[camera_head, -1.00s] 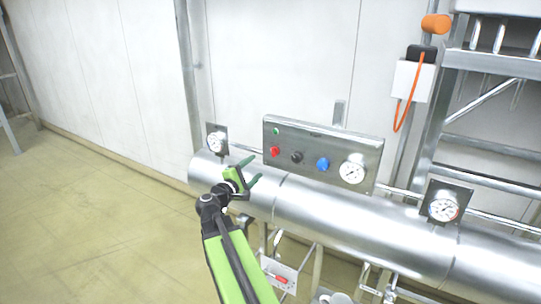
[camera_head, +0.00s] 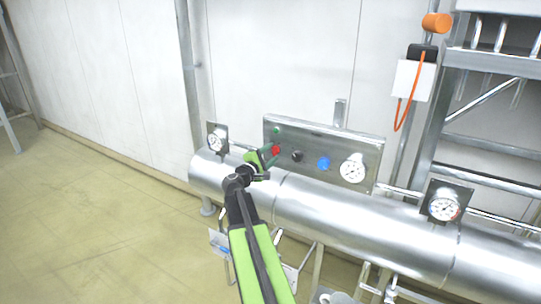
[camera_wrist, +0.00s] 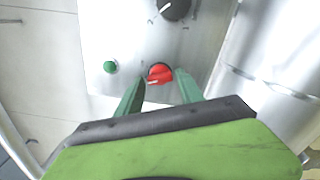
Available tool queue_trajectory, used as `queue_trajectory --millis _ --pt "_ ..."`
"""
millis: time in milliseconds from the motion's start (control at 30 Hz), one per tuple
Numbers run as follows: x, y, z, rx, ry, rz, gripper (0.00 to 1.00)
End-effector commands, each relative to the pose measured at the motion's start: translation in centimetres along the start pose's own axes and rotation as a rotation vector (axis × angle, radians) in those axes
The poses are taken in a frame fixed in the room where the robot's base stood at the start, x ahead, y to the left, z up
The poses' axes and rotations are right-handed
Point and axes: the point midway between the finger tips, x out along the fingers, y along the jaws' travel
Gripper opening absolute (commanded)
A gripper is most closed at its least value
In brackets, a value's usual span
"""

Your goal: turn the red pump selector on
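The red pump selector (camera_head: 276,150) is a red knob on the left part of a grey metal control panel (camera_head: 315,139). In the wrist view the red selector (camera_wrist: 160,73) shows a light pointer mark towards its left side. My gripper (camera_head: 270,155) is at the panel's left end, at the red selector. In the wrist view the green fingertips of my gripper (camera_wrist: 161,80) are apart, one on each side of the selector's lower part. I cannot tell whether they touch it.
A small green button (camera_wrist: 110,67) and a black knob (camera_wrist: 175,8) sit near the red selector. A large steel pipe (camera_head: 330,215) runs below the panel. Open floor lies left.

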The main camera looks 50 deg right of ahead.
Motion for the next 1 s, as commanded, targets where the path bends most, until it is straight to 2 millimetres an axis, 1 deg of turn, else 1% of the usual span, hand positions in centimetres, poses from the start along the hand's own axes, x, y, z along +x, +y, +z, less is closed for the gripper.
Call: queue_trajectory --millis 33,300,333,667,867,1000 --pt "0.01 -0.01 0.02 0.0 0.0 0.0 0.37" --pt "0.08 -0.05 0.12 0.0 -0.002 -0.001 0.01" --pt "0.08 -0.05 0.12 0.0 -0.002 -0.001 0.0" --pt "0.09 -0.06 0.14 0.043 -0.003 -0.001 0.0" --pt "0.08 -0.05 0.15 0.159 -0.003 -0.001 0.0" --pt "0.08 -0.04 0.16 0.274 -0.003 -0.001 0.0"
